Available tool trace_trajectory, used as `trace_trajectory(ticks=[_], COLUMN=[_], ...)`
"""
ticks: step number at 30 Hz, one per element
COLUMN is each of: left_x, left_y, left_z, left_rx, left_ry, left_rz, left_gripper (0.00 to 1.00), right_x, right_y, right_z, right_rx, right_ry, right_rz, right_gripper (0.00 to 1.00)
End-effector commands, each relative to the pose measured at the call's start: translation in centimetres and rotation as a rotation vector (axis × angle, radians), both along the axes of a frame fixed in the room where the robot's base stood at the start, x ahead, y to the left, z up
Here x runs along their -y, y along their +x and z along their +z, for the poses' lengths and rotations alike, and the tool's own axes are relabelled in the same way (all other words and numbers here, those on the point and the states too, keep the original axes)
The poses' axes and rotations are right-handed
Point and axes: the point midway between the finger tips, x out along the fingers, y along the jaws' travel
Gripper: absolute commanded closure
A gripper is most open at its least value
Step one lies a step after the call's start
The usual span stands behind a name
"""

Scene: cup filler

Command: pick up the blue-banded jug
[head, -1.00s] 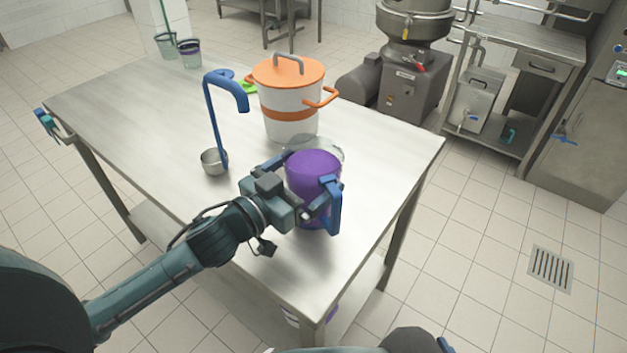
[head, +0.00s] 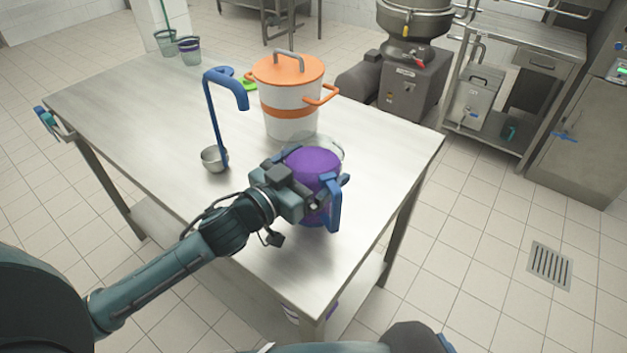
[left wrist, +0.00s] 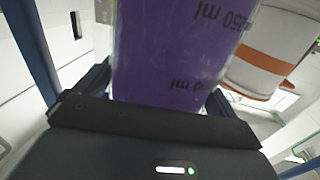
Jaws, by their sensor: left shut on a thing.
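A blue band cannot be made out behind my gripper. My left gripper (head: 316,186) is shut around the jug's body, its fingers on either side, hiding part of the wall. In the left wrist view the purple jug wall (left wrist: 178,50) with upside-down "ml" markings fills the space between the fingers (left wrist: 155,85). Whether the jug's base touches the table cannot be told.
A white pot (head: 290,104) with orange band and lid stands close behind the jug. A ladle with a blue handle (head: 214,112) and metal bowl stands to the left. Two small buckets (head: 189,51) are at the far left corner. The table's left part (head: 115,105) is mostly clear.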

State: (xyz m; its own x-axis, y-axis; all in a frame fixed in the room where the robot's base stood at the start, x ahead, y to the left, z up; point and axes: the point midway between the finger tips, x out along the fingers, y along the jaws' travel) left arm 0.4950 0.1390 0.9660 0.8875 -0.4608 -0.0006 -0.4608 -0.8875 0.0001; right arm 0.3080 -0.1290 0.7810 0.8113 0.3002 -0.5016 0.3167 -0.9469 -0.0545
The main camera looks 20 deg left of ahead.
Motion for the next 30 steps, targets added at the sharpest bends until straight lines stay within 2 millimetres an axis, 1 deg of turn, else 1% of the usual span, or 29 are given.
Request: trace_trajectory(ticks=[1,8,9,14,17,20,26,30], left_x=[0.0,0.0,0.1,0.1,0.0,0.0,0.0,0.0], left_y=[0.0,0.0,0.0,0.0,0.0,0.1,0.0,0.0], left_z=[0.0,0.0,0.5,0.5,0.9,2.0,5.6,8.0], left_rx=[0.0,0.0,0.012,0.011,0.012,0.015,0.017,0.017], left_ry=[0.0,0.0,-0.004,-0.003,-0.003,-0.003,-0.001,-0.002], left_rz=[-0.001,-0.001,-0.004,-0.003,-0.003,-0.004,-0.004,-0.003], left_gripper=[0.5,0.69,0.69,0.69,0.69,0.69,0.69,0.69], right_x=[0.0,0.0,0.0,0.0,0.0,0.0,0.1,0.2], right_y=[0.0,0.0,0.0,0.0,0.0,0.0,0.0,-0.1], right_z=[0.0,0.0,0.0,0.1,0.1,0.4,0.8,0.7], right_rx=[0.0,0.0,0.0,0.0,0.0,0.001,0.002,-0.007], right_ry=[0.0,0.0,0.0,0.0,0.0,-0.003,-0.012,-0.016], right_rz=[0.0,0.001,0.001,0.001,0.001,0.001,0.002,0.001], right_gripper=[0.64,0.64,0.64,0.64,0.64,0.64,0.64,0.64])
